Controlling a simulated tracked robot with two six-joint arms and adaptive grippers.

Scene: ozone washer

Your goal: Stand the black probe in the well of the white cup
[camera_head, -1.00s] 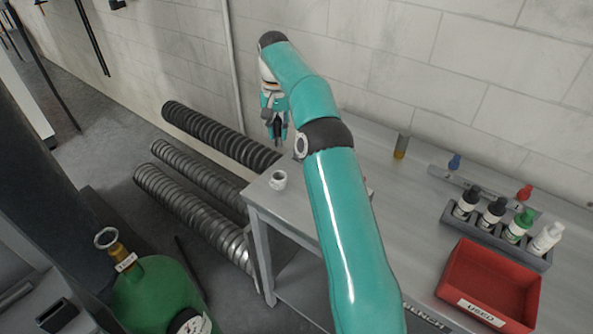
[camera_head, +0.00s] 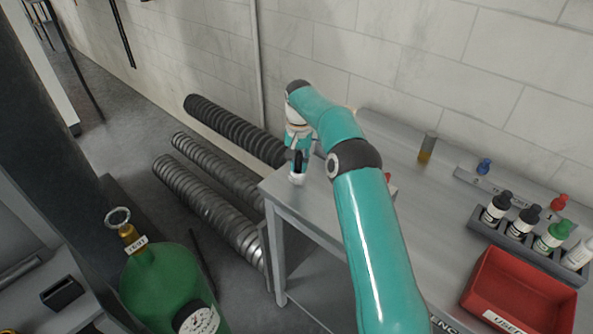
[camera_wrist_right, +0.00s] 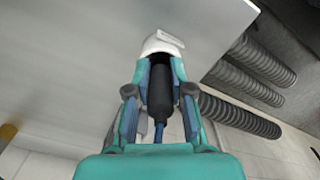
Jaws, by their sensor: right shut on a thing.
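The white cup (camera_head: 297,179) stands on the grey table near its left corner; it also shows at the top of the right wrist view (camera_wrist_right: 163,42). My right gripper (camera_head: 298,163) is right above the cup. In the right wrist view its fingers (camera_wrist_right: 159,70) are shut on the black probe (camera_wrist_right: 160,90), with a blue cable trailing from the probe's near end. The probe's far end meets the cup's near side in that view. The cup's well is hidden, so I cannot tell how deep the probe sits. My left gripper is not in view.
A rack of dropper bottles (camera_head: 525,228) and a red tray (camera_head: 515,293) are at the right of the table (camera_head: 430,220). An amber vial (camera_head: 427,148) stands toward the back. Ribbed hoses (camera_head: 222,210) and a green cylinder (camera_head: 165,285) are on the left, off the table.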

